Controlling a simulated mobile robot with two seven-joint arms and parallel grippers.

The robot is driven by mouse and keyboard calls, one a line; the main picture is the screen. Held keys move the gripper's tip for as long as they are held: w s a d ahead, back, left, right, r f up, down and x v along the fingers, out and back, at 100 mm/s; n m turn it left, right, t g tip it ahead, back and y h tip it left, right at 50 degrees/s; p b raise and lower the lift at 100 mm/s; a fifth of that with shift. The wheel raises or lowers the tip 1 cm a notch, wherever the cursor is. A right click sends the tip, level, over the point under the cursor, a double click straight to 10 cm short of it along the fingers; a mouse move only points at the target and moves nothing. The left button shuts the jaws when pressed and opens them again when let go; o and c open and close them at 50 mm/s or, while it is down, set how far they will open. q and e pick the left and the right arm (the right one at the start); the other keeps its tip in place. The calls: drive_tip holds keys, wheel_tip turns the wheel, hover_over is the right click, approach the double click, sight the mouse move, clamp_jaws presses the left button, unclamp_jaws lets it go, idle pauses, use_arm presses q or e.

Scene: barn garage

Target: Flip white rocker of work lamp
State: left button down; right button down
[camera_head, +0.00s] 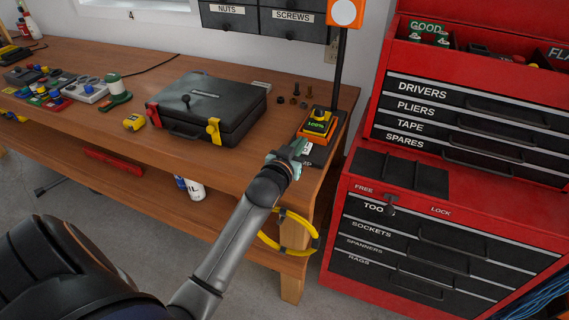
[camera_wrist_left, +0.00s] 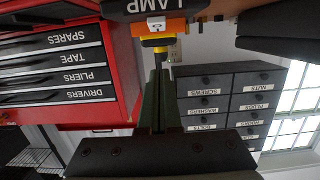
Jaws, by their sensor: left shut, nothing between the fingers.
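The work lamp's orange and black base (camera_head: 316,124) stands at the right end of the bench, with a yellow-topped control on it. In the left wrist view, which is upside down, the LAMP label (camera_wrist_left: 148,6) is at the top edge. Just below it in that picture is a small white rocker (camera_wrist_left: 156,24) on the orange housing. I cannot make out the rocker in the head view. My left gripper (camera_head: 297,150) is just in front of the base, shut and empty. Its closed fingers (camera_wrist_left: 159,75) point toward the lamp, apparently short of the rocker. My right gripper is out of view.
A red tool chest (camera_head: 375,130) stands close on the right. A yellow hose loop (camera_head: 290,232) hangs below the arm. Loose bolts lie behind the lamp base.

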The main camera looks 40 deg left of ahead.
use_arm(q)
drive_tip(key=v, duration=0.2)
drive_tip(key=f+v, duration=0.1)
drive_tip(key=v, duration=0.5)
drive_tip(key=shift+s+f+b, duration=0.2)
drive_tip(key=shift+f+b, duration=0.15)
drive_tip(key=shift+b, duration=0.05)
